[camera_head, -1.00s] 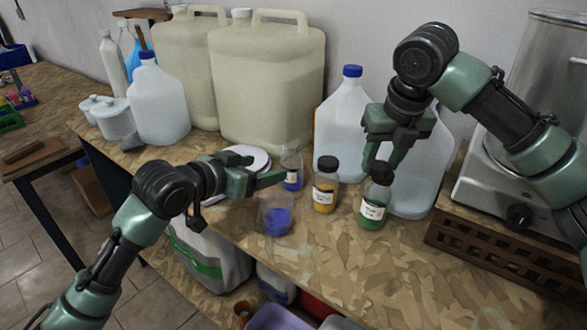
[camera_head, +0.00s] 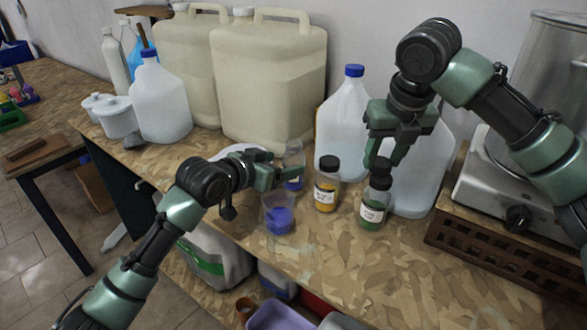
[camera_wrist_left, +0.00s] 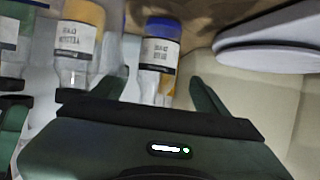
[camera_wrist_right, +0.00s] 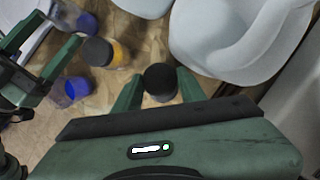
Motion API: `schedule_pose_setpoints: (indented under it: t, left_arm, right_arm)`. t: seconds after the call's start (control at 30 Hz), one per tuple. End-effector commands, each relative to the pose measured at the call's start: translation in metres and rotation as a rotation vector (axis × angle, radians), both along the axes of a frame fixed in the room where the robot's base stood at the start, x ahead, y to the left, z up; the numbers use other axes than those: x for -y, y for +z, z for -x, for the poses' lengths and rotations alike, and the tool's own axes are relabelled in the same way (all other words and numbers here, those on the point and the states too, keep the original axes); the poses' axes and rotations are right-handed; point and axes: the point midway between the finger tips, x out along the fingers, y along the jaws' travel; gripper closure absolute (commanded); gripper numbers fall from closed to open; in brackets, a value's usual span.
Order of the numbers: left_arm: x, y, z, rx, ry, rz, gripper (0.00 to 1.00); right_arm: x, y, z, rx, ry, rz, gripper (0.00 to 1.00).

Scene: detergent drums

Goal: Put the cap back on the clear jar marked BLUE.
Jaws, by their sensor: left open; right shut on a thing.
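The clear jar marked BLUE (camera_head: 293,180) stands on the bench with blue stuff in its bottom; I see no cap on it. It shows upside down in the left wrist view (camera_wrist_left: 159,52). My left gripper (camera_head: 296,172) is open at this jar, its fingers to either side of the jar's upper part. A jar of green stuff (camera_head: 372,212) with a black cap (camera_wrist_right: 160,80) stands to the right. My right gripper (camera_head: 380,165) is shut on that cap from above. No loose cap is plain to see.
A jar of yellow stuff (camera_head: 326,190) with a black cap stands between the other two. A clear cup of blue stuff (camera_head: 279,218) stands in front of the BLUE jar. Large jugs (camera_head: 345,125) stand behind. The bench front at right is clear.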

Motion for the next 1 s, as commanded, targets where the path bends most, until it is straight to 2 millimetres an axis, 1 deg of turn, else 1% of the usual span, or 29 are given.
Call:
schedule_pose_setpoints:
  t: [0.2,0.3,0.4,0.77,0.8,0.87,0.9,0.97,1.0]
  left_arm:
    - [0.021,-0.010,-0.019,-0.003,-0.001,0.001,0.26]
    - [0.027,-0.016,-0.028,-0.002,-0.001,0.002,0.26]
    - [0.031,-0.019,-0.034,0.000,-0.001,0.000,0.26]
    - [0.031,-0.021,-0.035,0.000,0.000,0.000,0.26]
    - [0.031,-0.021,-0.035,0.000,0.000,0.000,0.37]
    - [0.031,-0.021,-0.035,0.000,0.000,0.000,0.54]
    - [0.031,-0.021,-0.035,0.000,0.000,0.000,0.65]
    - [0.031,-0.021,-0.035,0.000,0.000,0.000,0.81]
    - [0.031,-0.021,-0.035,0.000,0.000,0.000,0.92]
  right_arm:
    - [0.000,0.011,0.000,0.001,0.000,0.000,0.96]
    - [0.000,0.012,0.000,0.000,0.000,0.000,0.96]
    - [0.000,0.012,0.000,0.000,0.000,0.000,0.96]
    - [0.000,0.012,0.000,0.000,0.000,0.000,0.96]
    - [0.000,0.012,0.000,0.000,0.000,0.000,0.96]
    - [0.000,0.012,0.000,0.000,0.000,0.000,0.96]
    - [0.000,0.012,0.000,0.000,0.000,0.000,0.96]
    - [0.000,0.012,0.000,0.000,0.000,0.000,0.96]
    - [0.000,0.012,0.000,0.000,0.000,0.000,0.96]
